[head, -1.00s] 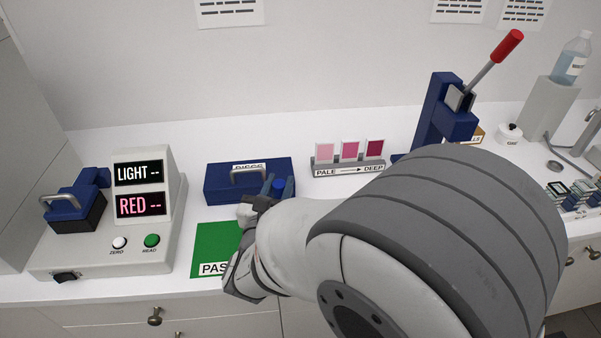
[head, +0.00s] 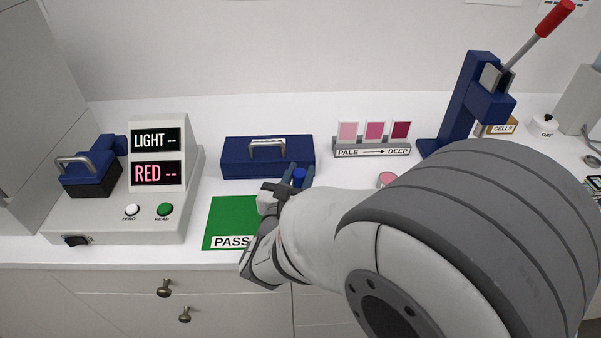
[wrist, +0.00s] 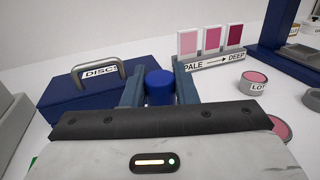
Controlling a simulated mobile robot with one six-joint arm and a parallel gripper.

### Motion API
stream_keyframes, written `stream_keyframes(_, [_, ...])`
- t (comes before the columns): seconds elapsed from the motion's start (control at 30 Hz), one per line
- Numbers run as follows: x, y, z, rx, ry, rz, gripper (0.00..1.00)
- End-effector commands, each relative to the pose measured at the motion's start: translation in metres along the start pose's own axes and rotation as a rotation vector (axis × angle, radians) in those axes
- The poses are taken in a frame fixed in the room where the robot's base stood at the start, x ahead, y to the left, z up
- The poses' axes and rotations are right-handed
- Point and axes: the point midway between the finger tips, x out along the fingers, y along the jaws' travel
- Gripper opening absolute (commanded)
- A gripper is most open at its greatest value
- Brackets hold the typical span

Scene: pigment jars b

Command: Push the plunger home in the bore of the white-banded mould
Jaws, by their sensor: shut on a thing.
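My gripper (head: 297,177) is shut on a blue cylinder (wrist: 160,87), which looks like the plunger; it also shows in the head view (head: 299,176). In the wrist view my gripper's fingers (wrist: 159,90) stand on either side of it, and its lower part is hidden behind the gripper body. The gripper is in front of the right end of the blue disc box. I cannot make out a white-banded mould in either view. The blue press (head: 470,100) with a red-tipped lever stands at the back right, its base partly seen in the wrist view (wrist: 280,62).
The disc box (head: 250,160) stands behind the gripper. A green PASS mat (head: 228,222) and the LIGHT/RED meter (head: 155,215) lie left. A PALE-to-DEEP swatch stand (head: 372,148) is behind right. Pink-topped pots (wrist: 252,82) stand on the counter to the right.

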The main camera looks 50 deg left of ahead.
Motion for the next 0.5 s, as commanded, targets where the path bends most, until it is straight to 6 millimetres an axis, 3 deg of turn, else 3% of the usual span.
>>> stream_keyframes(0.1, [0.0,0.0,-0.0111,0.0,-0.001,0.0,0.0])
stream_keyframes(0.5, [0.0001,0.0,-0.0125,0.0,-0.001,0.0,0.0])
